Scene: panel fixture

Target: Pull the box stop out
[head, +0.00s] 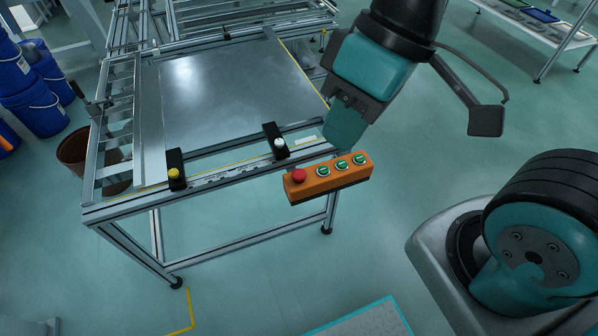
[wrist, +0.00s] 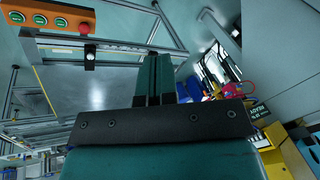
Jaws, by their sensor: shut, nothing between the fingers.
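The orange button box (head: 328,179) is fixed at the front right of the metal frame table. It carries a red stop button (head: 299,176) at its left end and several green buttons to the right. My gripper (head: 343,128) is shut and empty, behind and above the box in the head view; its fingertips seem apart from the box. In the wrist view, the box (wrist: 52,16) is at the top left, with the red stop (wrist: 84,28) at its right end. My shut fingers (wrist: 153,75) point upward in the middle, to the right of the stop.
The table (head: 235,85) has a flat metal top and aluminium rails. A yellow button post (head: 174,170) and a white button post (head: 276,141) stand on its front rail. Blue buckets (head: 37,105) are at the far left. The floor in front of the table is largely clear.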

